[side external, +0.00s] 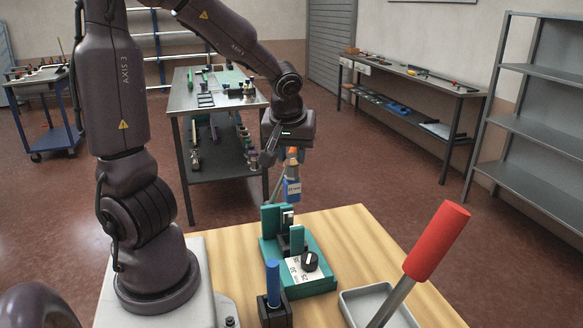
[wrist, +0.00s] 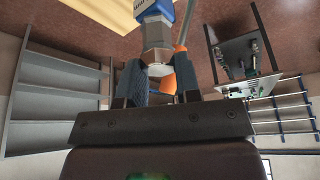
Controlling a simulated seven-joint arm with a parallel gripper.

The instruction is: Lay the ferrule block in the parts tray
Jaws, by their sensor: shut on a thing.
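My gripper (side external: 291,160) hangs above the bench, shut on a blue piece with a white label (side external: 292,189), likely the ferrule block. In the wrist view, its blue body (wrist: 151,8) is cut off by the top edge. The piece is held in the air, above and behind the green fixture in the side view. A shallow grey tray (side external: 364,301), likely the parts tray, lies at the bench's front right. It looks empty where visible; the lower edge of the picture cuts it off.
The green fixture (side external: 324,285) with upright plates and a black dial (side external: 309,261) stands mid-bench. A blue post in a black holder (side external: 273,284) is in front of it. A red-handled lever (side external: 436,240) rises across the tray's right side. Bare wood (side external: 350,235) lies behind the tray.

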